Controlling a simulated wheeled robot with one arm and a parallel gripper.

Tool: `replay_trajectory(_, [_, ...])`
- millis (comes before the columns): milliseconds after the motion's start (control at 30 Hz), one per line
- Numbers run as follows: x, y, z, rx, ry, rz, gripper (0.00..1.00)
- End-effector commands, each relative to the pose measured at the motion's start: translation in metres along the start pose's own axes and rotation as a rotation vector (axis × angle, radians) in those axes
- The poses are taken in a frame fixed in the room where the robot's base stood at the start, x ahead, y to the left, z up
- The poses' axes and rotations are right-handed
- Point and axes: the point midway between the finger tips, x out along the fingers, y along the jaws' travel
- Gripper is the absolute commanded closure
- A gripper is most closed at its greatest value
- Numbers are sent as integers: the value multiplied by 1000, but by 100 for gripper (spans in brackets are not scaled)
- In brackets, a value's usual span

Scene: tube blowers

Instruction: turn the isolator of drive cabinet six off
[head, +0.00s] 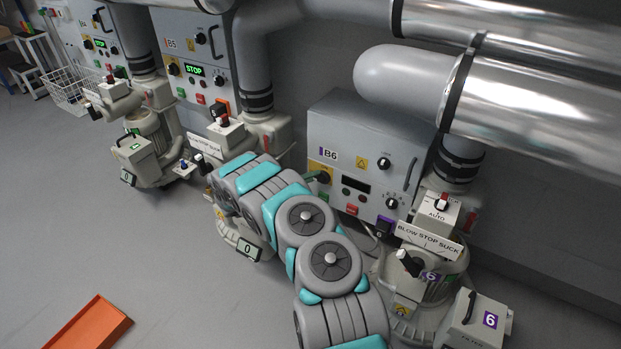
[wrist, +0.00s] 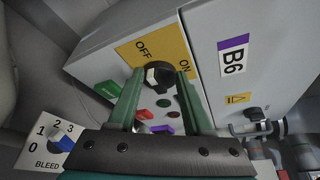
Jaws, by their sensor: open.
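Drive cabinet B6 (head: 335,128) is a grey box on the wall, with a dark display (head: 356,183). It also fills much of the wrist view, tilted, with its purple-edged B6 label (wrist: 233,57). The isolator is a black rotary knob (wrist: 158,74) on a yellow plate (wrist: 179,48) marked OFF and ON. I cannot tell surely which mark it points to. My gripper (wrist: 160,76) is open, its green fingertips on either side of the knob; contact is unclear. In the head view my gripper (head: 318,176) is at the cabinet's left side, and my arm partly hides that area.
Cabinet B5 (head: 188,80) with a green STOP display stands further left. A blower unit (head: 425,285) with a BLOW STOP SUCK plate is right of B6. Large pipes run above. A BLEED dial (wrist: 60,140) is at lower left in the wrist view. The left floor is mostly clear.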

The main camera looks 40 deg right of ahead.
Motion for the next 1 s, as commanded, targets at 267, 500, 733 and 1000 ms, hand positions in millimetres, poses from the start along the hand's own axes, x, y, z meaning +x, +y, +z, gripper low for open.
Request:
replay_trajectory(267, [-43,2,1,0,-5,2,50])
replay_trajectory(500, [-70,1,1,0,-3,1,50])
replay_trajectory(733, [-75,0,0,0,-1,1,50])
replay_trajectory(1000, [-74,0,0,0,-1,0,50])
